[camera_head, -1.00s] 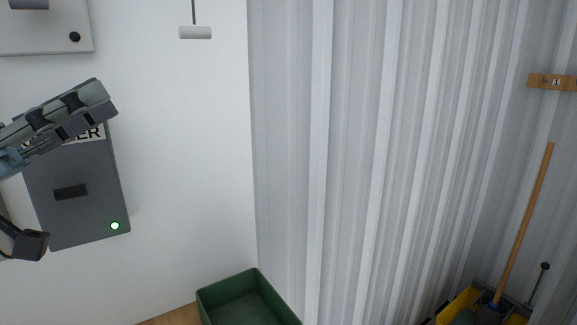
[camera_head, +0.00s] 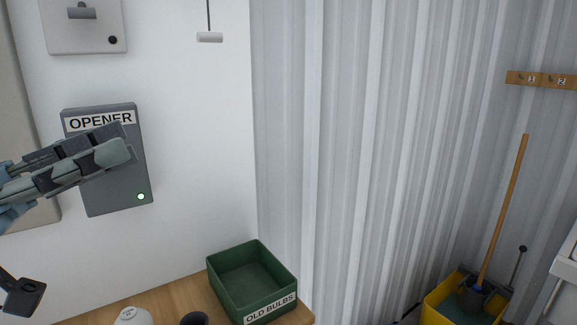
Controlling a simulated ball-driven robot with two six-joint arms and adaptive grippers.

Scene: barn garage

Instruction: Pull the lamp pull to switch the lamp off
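The lamp pull (camera_head: 209,37), a small pale cylinder, hangs level on a thin dark cord near the top of the view. The lamp itself is not in view. My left gripper (camera_head: 128,149) is in front of the grey opener box, below and to the left of the pull and well apart from it. Its fingers point right and overlap in this side view, so their opening cannot be made out. I see nothing held in it. My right gripper is not in view.
The opener box (camera_head: 120,184) with a green light is on the white wall. A pale box with a lever (camera_head: 98,36) is above it. A green bin labelled OLD BULBS (camera_head: 270,303) stands on the wooden bench (camera_head: 185,285). A yellow bucket (camera_head: 436,312) is at lower right.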

